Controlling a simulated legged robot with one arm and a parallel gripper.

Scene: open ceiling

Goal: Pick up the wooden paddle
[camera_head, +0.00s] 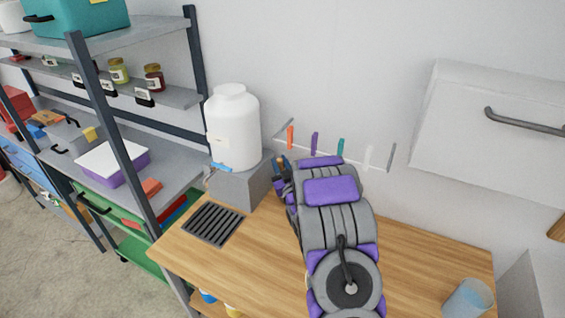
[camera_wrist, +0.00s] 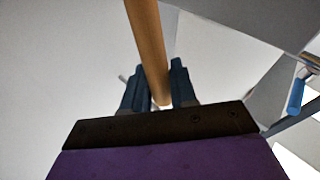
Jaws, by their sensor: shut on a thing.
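The wooden paddle shows in the wrist view as a round brown wooden shaft (camera_wrist: 147,45) that runs from the top edge down between the fingers of my gripper (camera_wrist: 156,85). The fingers are shut on the shaft, one on each side. The rest of the paddle is outside the wrist view. In the head view my gripper (camera_head: 283,180) is beside the grey block under the white dispenser, in front of the wall rack, and my arm hides much of it.
A wall rack (camera_head: 391,158) with several coloured hooks is behind my arm. A white dispenser (camera_head: 232,128) stands on a grey block, near a black grate (camera_head: 214,224). Shelving (camera_head: 165,95) stands left.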

